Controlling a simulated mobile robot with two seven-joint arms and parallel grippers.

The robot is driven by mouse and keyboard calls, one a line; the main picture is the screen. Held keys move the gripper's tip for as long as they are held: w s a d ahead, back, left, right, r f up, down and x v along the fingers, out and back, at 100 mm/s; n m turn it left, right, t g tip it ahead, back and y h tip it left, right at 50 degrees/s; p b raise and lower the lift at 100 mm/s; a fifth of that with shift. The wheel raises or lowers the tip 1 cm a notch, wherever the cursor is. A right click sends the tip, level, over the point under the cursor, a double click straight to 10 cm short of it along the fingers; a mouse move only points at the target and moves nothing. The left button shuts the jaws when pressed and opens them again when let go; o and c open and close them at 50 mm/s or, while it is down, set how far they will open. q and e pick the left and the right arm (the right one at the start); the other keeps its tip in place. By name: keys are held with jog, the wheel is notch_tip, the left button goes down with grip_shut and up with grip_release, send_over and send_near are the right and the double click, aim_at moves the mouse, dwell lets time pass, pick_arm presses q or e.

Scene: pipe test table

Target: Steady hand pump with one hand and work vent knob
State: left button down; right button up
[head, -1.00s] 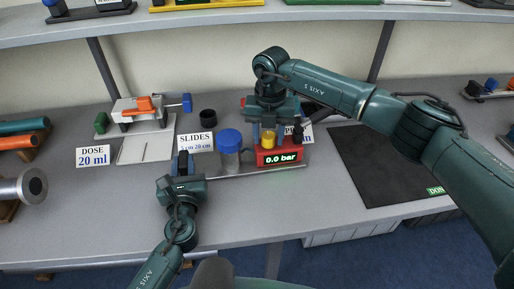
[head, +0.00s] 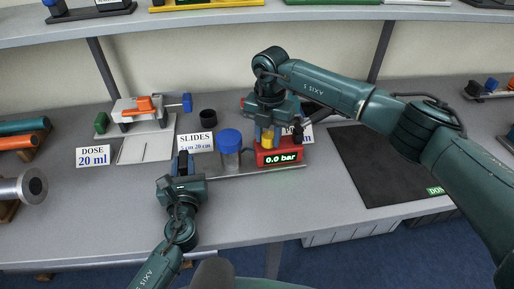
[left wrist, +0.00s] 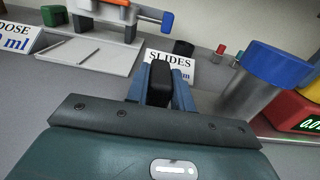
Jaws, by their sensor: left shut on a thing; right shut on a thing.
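The hand pump (head: 280,158) is a red body with a display reading 0.0 bar, near the middle of the table. A yellow knob (head: 267,140) stands on its top. My right gripper (head: 267,133) points down from above with its fingers shut around the yellow knob, partly hiding it. A black part (head: 298,134) stands at the pump's right end. My left gripper (head: 183,165) is left of the pump, shut on an upright black grip (left wrist: 160,80). Whether this grip joins the pump is not clear. The pump's red edge shows in the left wrist view (left wrist: 290,112).
The SLIDES card (head: 196,142) and a black cup (head: 208,116) are behind. A dark mat (head: 385,165) lies right; an orange-and-white device (head: 140,112) stands left.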

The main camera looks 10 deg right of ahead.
jog(key=m, duration=0.3)
dwell(0.5)
jog(key=shift+w+m, duration=0.1)
jog(key=shift+m, duration=1.8)
jog(key=shift+a+m, duration=0.1)
jog(key=shift+m, duration=1.6)
jog(key=m, duration=0.3)
jog(key=shift+w+m, duration=0.15)
jog(key=shift+m, duration=0.15)
jog(key=o, duration=1.2)
